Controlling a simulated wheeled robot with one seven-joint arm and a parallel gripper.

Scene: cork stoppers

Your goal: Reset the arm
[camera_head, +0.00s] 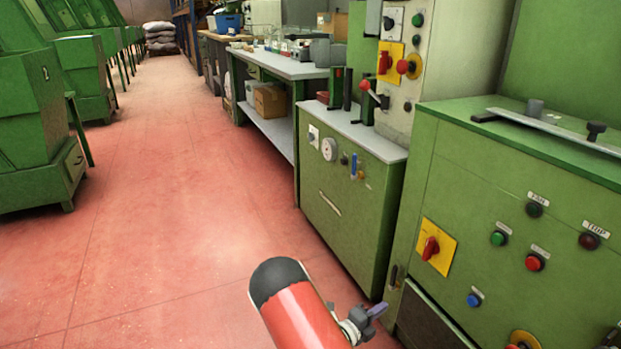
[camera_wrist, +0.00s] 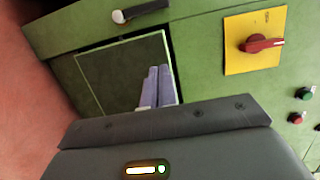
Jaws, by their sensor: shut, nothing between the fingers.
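My gripper (camera_head: 380,309) shows at the bottom centre of the head view, small, beside the red arm link that is mine. In the wrist view its two grey-violet fingers (camera_wrist: 158,72) lie side by side, closed together, with nothing held between them. They are in front of a recessed dark-framed panel in a green machine cabinet (camera_wrist: 200,50). I cannot tell the exact gap between fingertips and panel. The head view shows the gripper just left of this cabinet (camera_head: 480,190), low down.
The cabinet carries a yellow plate with a red rotary switch (camera_head: 431,248) and several buttons. A smaller green cabinet (camera_head: 345,205) and a grey workbench (camera_head: 285,66) stand beyond it. Green machines (camera_head: 40,125) line the left. The red floor (camera_head: 165,190) between is clear.

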